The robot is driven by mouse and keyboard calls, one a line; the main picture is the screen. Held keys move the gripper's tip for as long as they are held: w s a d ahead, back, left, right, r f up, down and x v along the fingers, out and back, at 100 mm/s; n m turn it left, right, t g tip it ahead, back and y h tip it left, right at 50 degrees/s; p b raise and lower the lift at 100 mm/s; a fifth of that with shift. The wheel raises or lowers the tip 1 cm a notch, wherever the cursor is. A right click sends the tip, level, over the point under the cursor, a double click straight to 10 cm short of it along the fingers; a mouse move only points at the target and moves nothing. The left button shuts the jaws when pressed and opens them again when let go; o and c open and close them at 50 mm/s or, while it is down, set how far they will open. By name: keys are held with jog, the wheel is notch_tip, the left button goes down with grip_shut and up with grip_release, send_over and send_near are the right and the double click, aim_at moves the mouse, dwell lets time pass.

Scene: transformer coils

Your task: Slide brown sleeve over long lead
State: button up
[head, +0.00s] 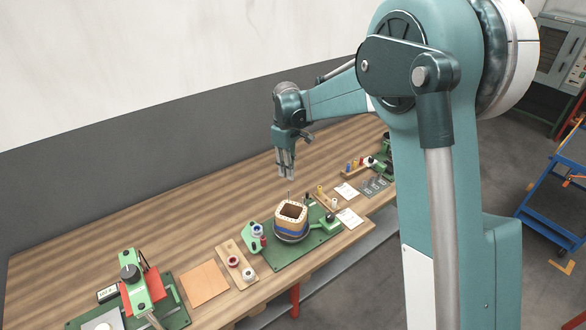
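My gripper (286,172) points straight down above the workbench, over the back edge of the coil. Its fingers look close together, but the view is too small to show whether they are shut or hold anything. The coil (291,224), a tan, blue and brown wound block with a square opening, stands on a green base plate. A thin upright lead (289,194) rises from its back edge, just below the fingertips. I cannot make out the brown sleeve; it is too small to tell or hidden.
Right of the coil are small wooden racks with coloured pieces (325,198) and white cards (349,217). Left are a wooden strip with spools (236,265), an orange-brown sheet (205,284) and a green machine (142,285). The back of the wooden bench (130,240) is clear.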

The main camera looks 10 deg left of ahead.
jog(key=shift+f, duration=0.3)
jog(key=shift+f+b, duration=0.9)
jog(key=shift+f, duration=1.75)
jog(key=shift+f+b, duration=2.3)
jog(key=shift+f, duration=0.55)
dwell(2.2)
